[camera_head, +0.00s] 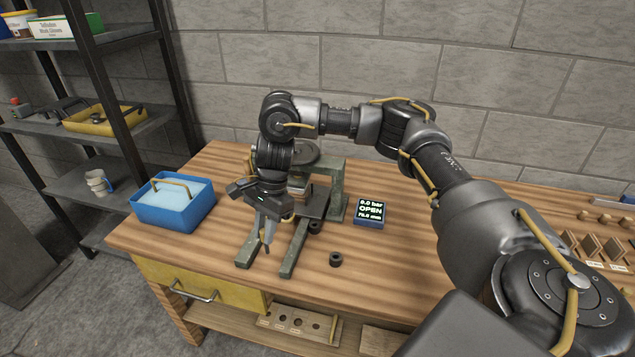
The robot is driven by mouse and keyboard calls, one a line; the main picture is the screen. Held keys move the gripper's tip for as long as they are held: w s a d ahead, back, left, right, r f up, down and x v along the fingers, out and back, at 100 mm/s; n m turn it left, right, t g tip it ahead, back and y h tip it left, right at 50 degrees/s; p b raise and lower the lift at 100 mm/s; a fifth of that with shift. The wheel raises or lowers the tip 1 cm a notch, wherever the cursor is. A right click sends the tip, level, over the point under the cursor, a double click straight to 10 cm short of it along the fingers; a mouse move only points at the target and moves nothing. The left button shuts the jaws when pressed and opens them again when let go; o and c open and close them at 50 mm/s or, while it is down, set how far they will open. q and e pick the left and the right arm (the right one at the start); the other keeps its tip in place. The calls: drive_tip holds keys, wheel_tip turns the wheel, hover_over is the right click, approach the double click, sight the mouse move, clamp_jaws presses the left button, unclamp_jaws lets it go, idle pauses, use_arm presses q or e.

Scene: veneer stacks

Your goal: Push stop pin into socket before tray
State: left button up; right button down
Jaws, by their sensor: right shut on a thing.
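My right gripper (266,230) points down over the left front part of the green press (338,190). It is shut on a small dark thing, perhaps the stop pin (267,248), mostly hidden between the fingers. Two front rails (294,250) of the press reach toward the table's front edge, and the gripper is over the left one or the gap beside it; I cannot tell which. A dark ring-like socket (336,260) stands on the table right of the rails, and another dark round piece (314,227) sits by the right rail. A grey tray-like plate (313,204) shows between the press posts, partly covered by my arm.
A blue tub (174,212) with a yellow handle stands at the table's left. Wooden racks and veneer pieces (592,246) lie at the far right.

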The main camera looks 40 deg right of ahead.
use_arm(q)
drive_tip(key=r+p, duration=0.2)
drive_tip(key=r, duration=0.1)
drive_tip(key=r+p, duration=0.2)
drive_tip(key=shift+w, duration=0.35)
use_arm(e)
drive_tip(key=w+d+f+m+t, duration=0.1)
drive_tip(key=w+d+m, duration=0.2)
drive_tip(key=d+m, duration=0.3)
drive_tip(key=w+d+f+m+t+h, duration=0.1)
drive_tip(key=d+m, duration=0.6)
drive_tip(key=d, duration=0.8)
drive_tip(key=w+t, duration=0.1)
drive_tip(key=w, duration=0.1)
drive_tip(key=shift+w+f, duration=0.25)
drive_tip(key=shift+w, duration=0.1)
drive_tip(key=shift+f, duration=0.1)
use_arm(q)
drive_tip(key=shift+f+b, duration=2.6)
use_arm(e)
wheel_tip(320, 180, down, 6)
use_arm(q)
drive_tip(key=shift+f, duration=0.15)
use_arm(e)
drive_tip(key=shift+f, duration=0.1)
use_arm(q)
drive_tip(key=shift+f+b, duration=1.4)
drive_tip(key=shift+b, duration=0.15)
use_arm(e)
drive_tip(key=shift+f, duration=1.6)
